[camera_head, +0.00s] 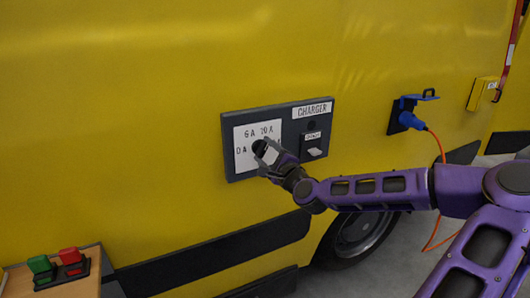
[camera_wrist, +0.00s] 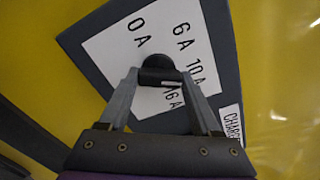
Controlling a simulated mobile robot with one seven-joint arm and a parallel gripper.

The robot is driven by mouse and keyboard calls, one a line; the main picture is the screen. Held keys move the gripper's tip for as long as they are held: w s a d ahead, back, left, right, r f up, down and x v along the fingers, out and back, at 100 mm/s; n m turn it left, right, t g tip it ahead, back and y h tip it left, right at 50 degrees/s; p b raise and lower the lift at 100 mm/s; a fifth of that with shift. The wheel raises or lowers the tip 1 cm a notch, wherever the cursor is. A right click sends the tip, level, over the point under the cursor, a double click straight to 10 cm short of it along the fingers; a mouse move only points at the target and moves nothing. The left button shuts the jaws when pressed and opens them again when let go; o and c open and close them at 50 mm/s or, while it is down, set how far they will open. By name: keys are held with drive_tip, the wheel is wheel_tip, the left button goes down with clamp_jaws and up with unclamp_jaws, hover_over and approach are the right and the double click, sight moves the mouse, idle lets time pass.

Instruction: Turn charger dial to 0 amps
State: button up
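The charger dial (camera_wrist: 160,68) is a black knob on a white plate (camera_wrist: 105,55) marked 0 A, 6 A, 10 A and 16 A. A white mark on the knob faces the 16 A label, which is partly hidden by a finger. The plate (camera_head: 241,166) is on the left of a dark charger panel (camera_head: 290,118) on a yellow vehicle side. In the head view the dial is mostly hidden behind my gripper (camera_head: 266,152). In the wrist view my gripper (camera_wrist: 160,75) has one finger on each side of the knob, and both tips appear to touch it.
Right of the plate is a small labelled switch (camera_head: 313,152). A blue plug (camera_head: 409,120) with an orange cable sits in a socket further right, beyond my arm. A yellow box (camera_head: 482,94) is at far right. Green and red clamps (camera_head: 70,262) stand on a wooden surface at lower left.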

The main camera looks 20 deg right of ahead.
drive_tip(key=c, duration=0.7)
drive_tip(key=shift+c, duration=0.2)
drive_tip(key=shift+n, duration=0.3)
drive_tip(key=n, duration=0.9)
drive_tip(key=shift+a+n, duration=0.1)
drive_tip(key=shift+n, duration=0.3)
drive_tip(key=n+b, duration=0.1)
drive_tip(key=n, duration=0.5)
drive_tip(key=n+b, duration=0.2)
drive_tip(key=n, duration=0.2)
drive_tip(key=shift+a, duration=0.1)
drive_tip(key=shift+n+b, duration=0.85)
drive_tip(key=shift+n, duration=0.95)
